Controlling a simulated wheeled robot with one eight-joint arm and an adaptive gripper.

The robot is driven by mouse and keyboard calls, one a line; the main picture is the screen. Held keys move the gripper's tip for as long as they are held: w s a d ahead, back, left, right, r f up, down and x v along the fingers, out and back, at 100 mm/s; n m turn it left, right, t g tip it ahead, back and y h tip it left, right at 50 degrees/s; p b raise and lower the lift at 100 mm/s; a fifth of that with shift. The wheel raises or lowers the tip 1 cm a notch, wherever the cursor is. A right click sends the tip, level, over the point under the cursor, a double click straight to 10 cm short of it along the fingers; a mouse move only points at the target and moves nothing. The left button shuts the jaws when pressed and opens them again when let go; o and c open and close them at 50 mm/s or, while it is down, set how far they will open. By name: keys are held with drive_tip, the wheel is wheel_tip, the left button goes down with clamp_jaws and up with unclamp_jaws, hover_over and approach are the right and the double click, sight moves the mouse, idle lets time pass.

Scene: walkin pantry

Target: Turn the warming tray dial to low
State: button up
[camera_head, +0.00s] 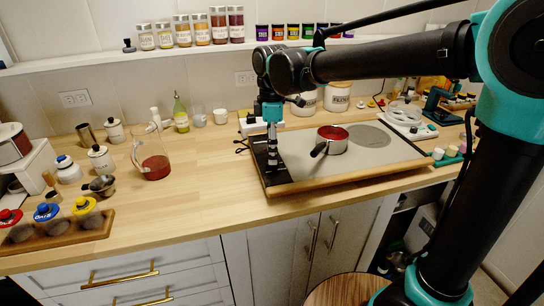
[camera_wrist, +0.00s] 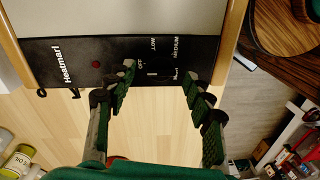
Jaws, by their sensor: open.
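The warming tray (camera_head: 380,157) lies on the counter, with a pale top, wooden edges and a black control panel on its left end. In the wrist view the black panel (camera_wrist: 75,60) carries the Heatmart name, a dark red round spot and the labels OFF, LOW, MEDIUM and a fourth one. A short white mark (camera_wrist: 152,74) shows among the labels; the dial's outline and setting are hard to tell, black on black. My gripper (camera_wrist: 160,82) is open above the panel, pointing down, its fingers on either side of the labels. Nothing is between them.
A red-topped pan (camera_head: 332,140) with a dark handle stands on the tray, right of my gripper. A glass jug (camera_head: 153,160) and several jars stand on the counter to the left. The counter between jug and tray is clear. Canisters (camera_head: 338,97) stand behind the tray.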

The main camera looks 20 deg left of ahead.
drive_tip(key=shift+s+f, duration=0.1)
drive_tip(key=shift+f, duration=1.1)
drive_tip(key=shift+c, duration=0.5)
drive_tip(key=c, duration=1)
drive_tip(key=shift+c, duration=0.2)
drive_tip(key=shift+m, duration=0.3)
drive_tip(key=m, duration=0.9)
drive_tip(key=shift+d+m+y, duration=0.1)
drive_tip(key=shift+m+y, duration=0.2)
drive_tip(key=shift+m, duration=1.8)
